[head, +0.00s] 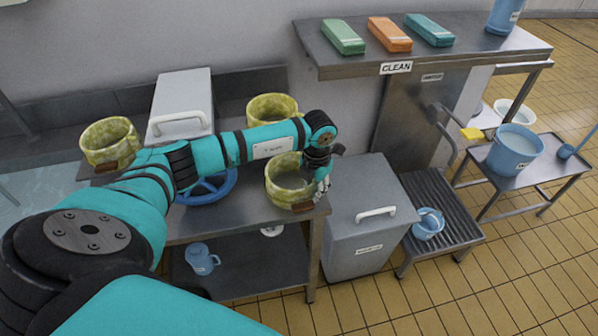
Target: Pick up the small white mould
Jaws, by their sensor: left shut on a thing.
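My left gripper (322,184) points down at the right side of a mottled yellow-green tub (283,190) with a brown tag, at the front right of the steel table (240,221). It is shut, apparently on the tub's right wall; the fingertips are small and partly hidden. The tub looks upright, and I cannot tell whether it is clear of the table. A small white round thing (271,231) shows low beside the lower shelf; I cannot tell whether it is a mould. No other small white mould is clear. My right gripper is not in view.
Similar tubs (110,142) (272,108) stand at the left and back. A grey bin (366,232) stands close at right. Tiled floor is open at lower right.

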